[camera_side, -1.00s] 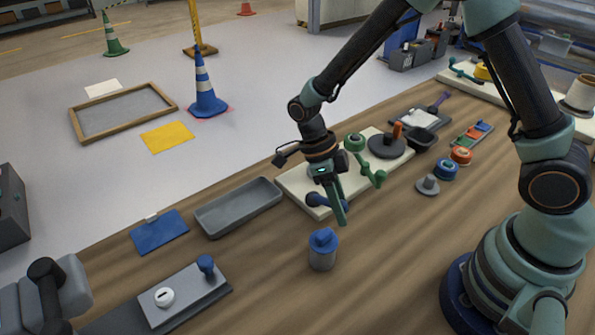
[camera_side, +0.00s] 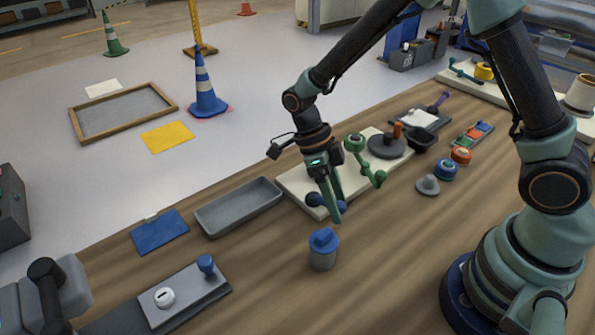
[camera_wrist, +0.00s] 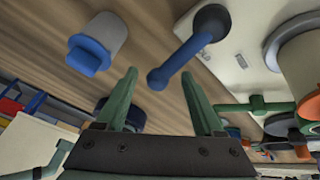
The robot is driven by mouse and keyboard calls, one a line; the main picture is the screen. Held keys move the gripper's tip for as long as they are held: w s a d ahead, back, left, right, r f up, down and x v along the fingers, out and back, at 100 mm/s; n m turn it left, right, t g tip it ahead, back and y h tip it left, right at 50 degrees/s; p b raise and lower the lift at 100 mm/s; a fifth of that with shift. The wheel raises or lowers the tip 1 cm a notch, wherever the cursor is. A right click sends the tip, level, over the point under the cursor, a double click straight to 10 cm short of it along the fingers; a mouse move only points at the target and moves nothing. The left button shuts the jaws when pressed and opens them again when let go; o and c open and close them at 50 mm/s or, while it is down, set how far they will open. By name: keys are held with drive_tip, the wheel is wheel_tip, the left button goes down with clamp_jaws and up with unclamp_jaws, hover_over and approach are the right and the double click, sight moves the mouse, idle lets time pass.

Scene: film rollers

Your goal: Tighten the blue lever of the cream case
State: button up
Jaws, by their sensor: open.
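The cream case (camera_side: 294,185) lies flat on the bench, and part of it shows in the wrist view (camera_wrist: 240,62). Its blue lever (camera_wrist: 184,57) runs from a dark round hub on the case down to a blue knob at its free end. In the side view the lever (camera_side: 312,199) is partly hidden behind my fingers. My gripper (camera_wrist: 158,77) is open and empty. In the wrist view its fingertips appear on either side of the knob; I cannot tell whether they are level with it. In the side view my gripper (camera_side: 336,210) points down at the case's near edge.
A grey canister with a blue lid (camera_side: 323,250) stands just in front of my gripper. The case also carries a green crank (camera_side: 366,163) and a dark disc (camera_side: 386,146). A grey tray (camera_side: 238,207) lies left.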

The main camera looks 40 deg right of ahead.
drive_tip(key=v, duration=1)
drive_tip(key=shift+r, duration=0.15)
drive_tip(key=shift+w, duration=0.1)
drive_tip(key=s+d+r+n+t, duration=0.3)
drive_tip(key=d+r+n+t, duration=0.1)
drive_tip(key=n, duration=1)
drive_tip(key=s+d+r+n+t+y, duration=0.1)
drive_tip(key=s+d+r+n+t, duration=0.3)
drive_tip(key=n, duration=1)
wheel_tip(320, 180, up, 3)
drive_tip(key=shift+d+f+t, duration=0.1)
drive_tip(key=shift+d+t, duration=0.4)
drive_tip(key=shift+t, duration=0.7)
